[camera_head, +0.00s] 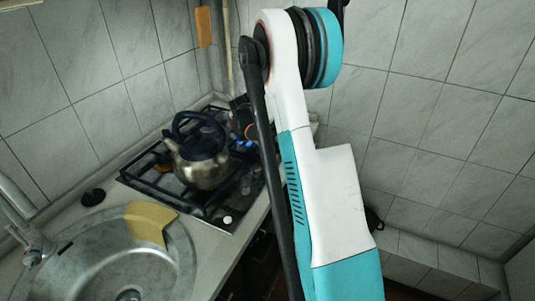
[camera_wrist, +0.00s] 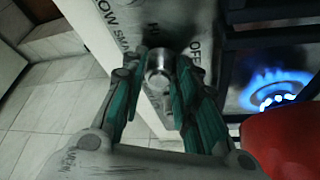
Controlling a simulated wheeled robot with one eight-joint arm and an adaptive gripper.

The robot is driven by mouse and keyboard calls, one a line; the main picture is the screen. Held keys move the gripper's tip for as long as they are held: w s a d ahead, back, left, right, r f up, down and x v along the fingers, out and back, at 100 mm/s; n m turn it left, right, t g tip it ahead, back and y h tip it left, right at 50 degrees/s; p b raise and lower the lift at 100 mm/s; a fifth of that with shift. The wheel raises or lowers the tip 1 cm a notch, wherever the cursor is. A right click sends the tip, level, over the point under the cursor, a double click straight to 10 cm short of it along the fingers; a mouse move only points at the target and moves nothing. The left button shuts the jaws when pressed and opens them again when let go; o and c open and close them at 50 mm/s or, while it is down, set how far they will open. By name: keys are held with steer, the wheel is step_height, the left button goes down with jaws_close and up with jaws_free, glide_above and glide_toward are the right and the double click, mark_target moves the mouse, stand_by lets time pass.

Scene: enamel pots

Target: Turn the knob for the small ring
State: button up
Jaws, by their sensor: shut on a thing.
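In the wrist view a round metal knob (camera_wrist: 158,66) sits on the pale stove panel (camera_wrist: 108,17), with printed words around it that include LOW and SMALL. My gripper (camera_wrist: 162,74) is shut on this knob, one teal finger on each side. A burner (camera_wrist: 272,92) to the right of the panel has a ring of blue flame; I cannot tell which ring it is. In the head view the stove (camera_head: 158,184) has blue flame near its back right. My arm hides the gripper and the held knob there.
A metal kettle (camera_head: 203,163) stands on the stove. A red rounded object (camera_wrist: 287,140) is close to the flame in the wrist view. A sink (camera_head: 95,270) with a yellow cloth (camera_head: 150,222) is at the lower left. Tiled floor (camera_wrist: 40,115) shows left of the panel.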

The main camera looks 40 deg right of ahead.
steer(key=m+g, duration=0.1)
steer(key=m, duration=0.2)
steer(key=shift+w+m, duration=0.1)
steer(key=shift+m, duration=0.2)
steer(key=shift+y, duration=0.3)
steer(key=o, duration=1)
steer(key=shift+r, duration=0.1)
steer(key=v, duration=1.1)
steer(key=shift+w+a+r, duration=0.2)
steer(key=shift+w+r, duration=0.05)
steer(key=shift+r, duration=0.05)
